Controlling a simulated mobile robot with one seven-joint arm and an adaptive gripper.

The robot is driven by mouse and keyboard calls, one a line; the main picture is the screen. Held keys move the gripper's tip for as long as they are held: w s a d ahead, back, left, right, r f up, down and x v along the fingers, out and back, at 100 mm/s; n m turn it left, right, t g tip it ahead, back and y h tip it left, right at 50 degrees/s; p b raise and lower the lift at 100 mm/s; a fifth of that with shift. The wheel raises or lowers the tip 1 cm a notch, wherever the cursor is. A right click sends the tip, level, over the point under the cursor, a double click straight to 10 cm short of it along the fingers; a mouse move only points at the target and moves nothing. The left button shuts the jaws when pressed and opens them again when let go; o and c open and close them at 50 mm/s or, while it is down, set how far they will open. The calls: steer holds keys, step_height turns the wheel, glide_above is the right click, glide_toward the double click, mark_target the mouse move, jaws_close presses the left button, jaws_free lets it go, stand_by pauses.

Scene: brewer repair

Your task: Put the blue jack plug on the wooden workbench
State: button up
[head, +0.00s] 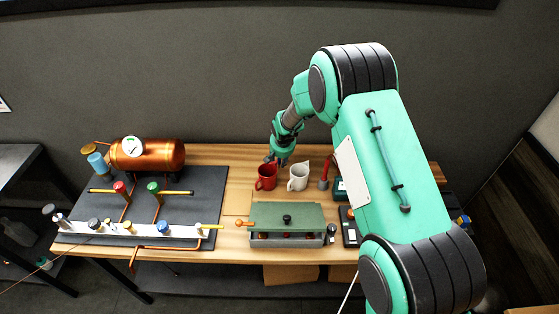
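The wooden workbench (205,156) runs across the middle of the head view, with bare wood showing around the things on it. My gripper (275,160) is over the back middle of the bench, right at the red mug's (266,178) rim. It is small and dark here, and I cannot tell whether it is open, shut or touching the mug. I cannot pick out the blue jack plug with certainty. A small blue item (462,220) shows at the far right end, partly behind my arm, too small to identify.
A white mug (298,177) stands beside the red one. A green-lidded box (287,218) is in front. A dark mat (205,185) at left bears a copper boiler (150,154), pipes, and a white rail (125,229) with several knobs. My arm hides much of the right end.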

steer(key=v, duration=1.1)
steer(key=shift+r, duration=0.15)
stand_by(0.6)
steer(key=s+d+r, duration=0.6)
steer(key=s+r, duration=0.3)
steer(key=r, duration=0.4)
steer(key=s+d+r, duration=0.7)
steer(key=s+r, duration=0.2)
steer(key=r, duration=0.3)
steer(key=s+d+r, duration=0.2)
steer(key=s, duration=0.8)
steer(key=s+d+r, duration=0.2)
steer(key=s+d, duration=0.1)
steer(key=s, duration=0.7)
steer(key=s+d+r+t, duration=0.1)
steer(key=s+d+r, duration=0.1)
steer(key=s, duration=0.9)
steer(key=shift+d+r+m+h, duration=0.25)
steer(key=shift+d+m+h, duration=0.05)
steer(key=shift+d+h, duration=0.15)
